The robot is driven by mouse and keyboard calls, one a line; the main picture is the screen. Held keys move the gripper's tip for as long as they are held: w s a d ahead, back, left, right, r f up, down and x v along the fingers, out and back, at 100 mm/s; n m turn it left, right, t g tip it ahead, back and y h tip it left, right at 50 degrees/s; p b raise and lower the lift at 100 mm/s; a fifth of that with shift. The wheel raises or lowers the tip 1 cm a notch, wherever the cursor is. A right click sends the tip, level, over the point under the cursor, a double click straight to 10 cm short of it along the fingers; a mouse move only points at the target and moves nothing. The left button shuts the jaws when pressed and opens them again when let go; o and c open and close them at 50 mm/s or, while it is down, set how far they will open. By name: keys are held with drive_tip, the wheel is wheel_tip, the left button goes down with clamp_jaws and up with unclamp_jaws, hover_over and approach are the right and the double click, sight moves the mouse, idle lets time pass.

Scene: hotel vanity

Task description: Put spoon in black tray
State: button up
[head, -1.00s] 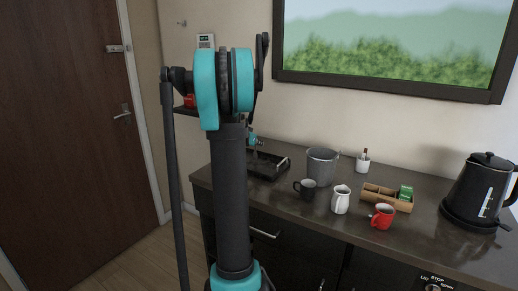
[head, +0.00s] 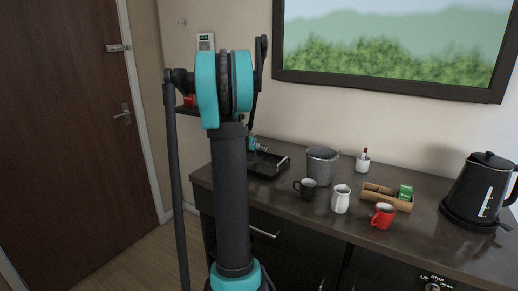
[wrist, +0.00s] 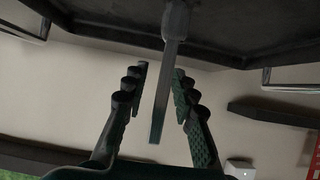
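The black tray (head: 283,171) with metal handles sits at the left end of the counter. In the wrist view the tray (wrist: 110,27) fills the top, seen upside down. The grey spoon (wrist: 158,112) runs from the tray's edge down between my fingers. My gripper (wrist: 158,78) is open, with a finger on each side of the spoon and gaps showing on both sides. In the head view my gripper is small and partly hidden behind my arm, just above the tray. The spoon is too small to make out there.
A grey bucket (head: 321,167), a black mug (head: 307,189), a white jug (head: 340,199) and a red mug (head: 382,216) stand right of the tray. A wooden organizer (head: 378,193), a small bottle (head: 362,160) and a black kettle (head: 480,190) are farther right. The wall is close behind.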

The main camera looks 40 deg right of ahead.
drive_tip(key=v, duration=1.2)
drive_tip(key=s+a+f+n+y, duration=0.3)
drive_tip(key=s+a+f, duration=0.4)
drive_tip(key=a, duration=0.5)
drive_tip(key=s+a+f+n+y, duration=0.4)
drive_tip(key=s+a+f+n, duration=0.2)
drive_tip(key=a, duration=0.6)
drive_tip(key=s+a+f+n+y, duration=0.4)
drive_tip(key=s+a+f, duration=0.3)
drive_tip(key=s+a, duration=0.3)
drive_tip(key=shift+s+a+f+n, duration=0.3)
drive_tip(key=shift+s+a+f, duration=0.1)
drive_tip(key=shift+a, duration=0.75)
